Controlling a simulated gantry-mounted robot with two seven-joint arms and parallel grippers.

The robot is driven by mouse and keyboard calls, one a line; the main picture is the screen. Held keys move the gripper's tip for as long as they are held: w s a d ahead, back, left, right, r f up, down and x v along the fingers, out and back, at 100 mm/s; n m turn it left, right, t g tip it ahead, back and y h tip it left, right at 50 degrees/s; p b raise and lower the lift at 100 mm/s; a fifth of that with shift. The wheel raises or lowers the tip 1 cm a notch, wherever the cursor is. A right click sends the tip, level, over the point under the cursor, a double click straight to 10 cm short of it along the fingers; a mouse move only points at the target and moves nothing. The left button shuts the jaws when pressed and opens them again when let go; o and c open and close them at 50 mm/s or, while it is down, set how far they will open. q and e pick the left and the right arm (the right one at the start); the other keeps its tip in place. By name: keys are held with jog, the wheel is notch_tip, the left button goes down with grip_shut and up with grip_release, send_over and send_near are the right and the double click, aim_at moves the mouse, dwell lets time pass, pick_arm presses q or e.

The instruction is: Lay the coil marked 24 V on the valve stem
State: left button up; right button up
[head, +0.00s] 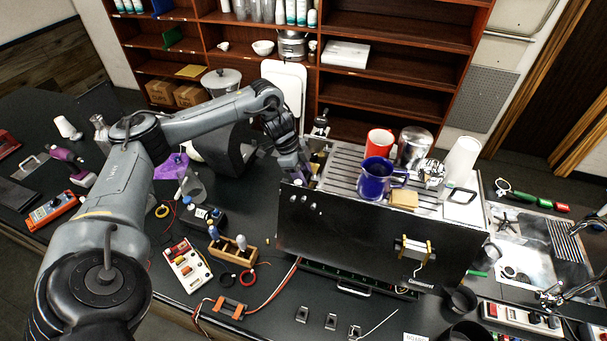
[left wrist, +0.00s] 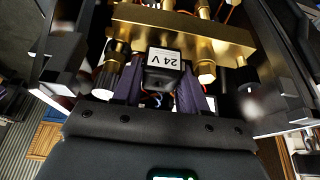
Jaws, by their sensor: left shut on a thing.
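My left gripper (head: 298,172) is at the left end of the brewer (head: 345,225), reaching into its open side. In the left wrist view my left gripper (left wrist: 162,95) is shut on the black coil (left wrist: 160,78), whose white label reads 24 V upside down. The coil is right by a brass valve block (left wrist: 210,40) with several brass fittings inside the brewer. I cannot make out the valve stem for certain, nor whether the coil touches it. The coil is hidden in the head view. My right gripper is not in view.
Dark frame parts flank my gripper closely.

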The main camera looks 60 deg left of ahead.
pick_arm(q)
jog(key=shift+f+b, duration=0.45)
jog(key=shift+f, duration=0.55)
jog(key=o, duration=1.2)
jog(key=c, duration=0.4)
jog(key=shift+o, duration=1)
jog(key=shift+r, duration=0.1)
